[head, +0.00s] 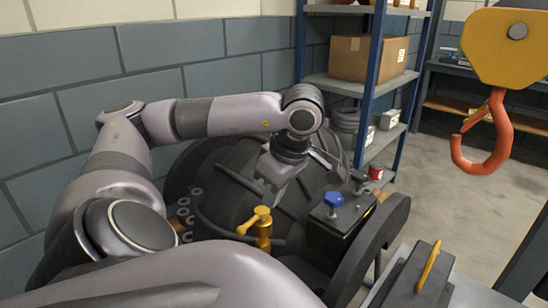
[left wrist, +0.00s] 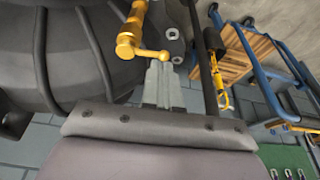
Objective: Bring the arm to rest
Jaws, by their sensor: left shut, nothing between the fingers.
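My left arm comes in from the left in the head view and bends down over the dark split casing (head: 228,180). My left gripper (head: 272,186) points down above the casing, shut with nothing between its fingers. In the left wrist view its grey fingers (left wrist: 160,78) are together, and the brass valve (left wrist: 131,38) with its lever shows just beyond them. In the head view the yellow valve (head: 262,228) stands below and slightly left of the gripper, apart from it. My right gripper is not in view.
A black box with a blue knob (head: 334,200) sits right of the valve. An orange hook (head: 484,140) hangs at the upper right. A blue shelf rack with a cardboard box (head: 366,58) stands behind. A block wall (head: 60,70) is close at left. Floor is clear at right.

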